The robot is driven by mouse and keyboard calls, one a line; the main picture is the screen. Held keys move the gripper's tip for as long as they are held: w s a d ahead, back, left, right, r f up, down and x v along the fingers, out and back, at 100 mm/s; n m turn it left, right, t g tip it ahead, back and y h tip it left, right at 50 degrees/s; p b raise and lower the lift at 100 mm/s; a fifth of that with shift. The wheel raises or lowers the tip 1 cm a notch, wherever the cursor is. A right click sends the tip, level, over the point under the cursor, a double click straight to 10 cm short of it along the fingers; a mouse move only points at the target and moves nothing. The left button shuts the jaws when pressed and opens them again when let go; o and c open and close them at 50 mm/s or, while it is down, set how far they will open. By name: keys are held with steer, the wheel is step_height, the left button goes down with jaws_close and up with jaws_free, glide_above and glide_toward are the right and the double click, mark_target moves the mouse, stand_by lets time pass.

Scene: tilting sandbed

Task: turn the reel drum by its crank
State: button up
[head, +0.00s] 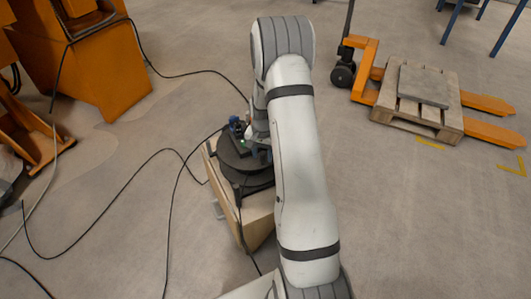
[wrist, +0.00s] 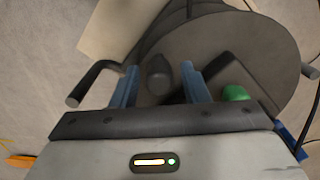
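The reel drum is a dark round disc (head: 232,158) in the head view, partly hidden by my arm. In the wrist view the disc (wrist: 240,38) fills the upper right. A dark bar, seemingly the crank (wrist: 222,70), lies across it. A dark rounded knob (wrist: 158,72) shows between my blue fingers; whether it is the crank's handle I cannot tell. My gripper (wrist: 160,84) is open, with a visible gap on each side of the knob. In the head view my gripper (head: 240,127) is over the drum's far side.
A green rounded piece (wrist: 235,93) is right of my fingers, and a black bent bar (wrist: 88,80) is left. The drum stands on a tan box-like base (head: 254,226). Black cables (head: 90,232) lie on the floor. An orange pallet truck (head: 364,68) carries a wooden pallet (head: 448,122).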

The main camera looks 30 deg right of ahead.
jaws_close()
steer(key=shift+d, duration=0.45)
steer(key=shift+a, duration=0.4)
